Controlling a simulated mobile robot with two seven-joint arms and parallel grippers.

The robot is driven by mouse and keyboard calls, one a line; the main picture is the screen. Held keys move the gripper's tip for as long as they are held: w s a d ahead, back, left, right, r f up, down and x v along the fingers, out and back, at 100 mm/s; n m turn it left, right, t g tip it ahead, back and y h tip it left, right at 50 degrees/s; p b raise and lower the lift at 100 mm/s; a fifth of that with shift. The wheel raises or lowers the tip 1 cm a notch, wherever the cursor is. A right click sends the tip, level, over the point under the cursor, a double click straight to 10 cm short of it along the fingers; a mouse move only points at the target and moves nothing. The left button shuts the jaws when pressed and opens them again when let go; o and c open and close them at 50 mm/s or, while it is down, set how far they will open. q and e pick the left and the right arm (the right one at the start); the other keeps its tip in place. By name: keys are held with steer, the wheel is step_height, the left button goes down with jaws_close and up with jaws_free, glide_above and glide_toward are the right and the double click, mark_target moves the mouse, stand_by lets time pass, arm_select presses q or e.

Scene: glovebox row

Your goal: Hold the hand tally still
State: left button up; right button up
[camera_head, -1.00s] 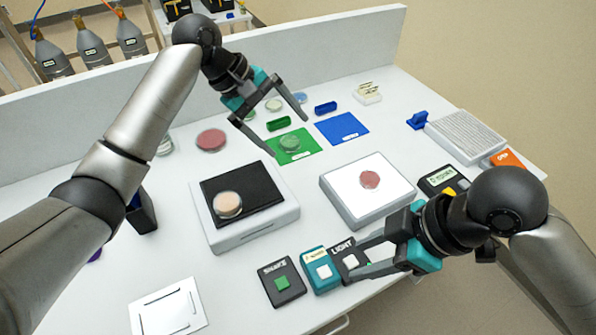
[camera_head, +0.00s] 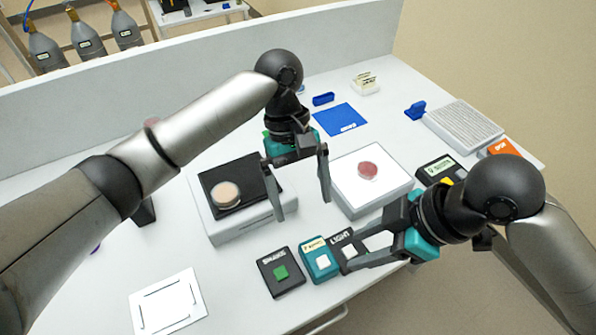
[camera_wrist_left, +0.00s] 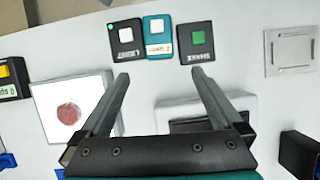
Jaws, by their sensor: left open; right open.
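A teal box (camera_head: 320,258) with a white button and a pale label stands in a row at the table's front; it also shows in the left wrist view (camera_wrist_left: 159,50). I take it for the hand tally, but its label is too small to be sure. My left gripper (camera_head: 302,209) is open and empty, behind the row, between the two platforms. In the left wrist view its fingers (camera_wrist_left: 161,75) point at the row, with the teal box ahead between them. My right gripper (camera_head: 343,255) is open, its fingertips close by the black LIGHT box (camera_head: 350,249); contact is unclear.
A black box with a green button (camera_head: 281,286) stands left of the teal one. A platform with a black pad (camera_head: 262,190) and a white platform (camera_head: 350,192) each hold a dish. A display box (camera_head: 434,170) stands at right. A white card (camera_head: 168,310) lies front left.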

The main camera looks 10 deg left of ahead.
mark_target(310, 240)
arm_select(q)
steer(key=x, duration=0.8)
steer(key=shift+s+f, duration=0.1)
steer(key=shift+f, duration=0.3)
steer(key=shift+c, duration=0.2)
steer(key=c, duration=1.5)
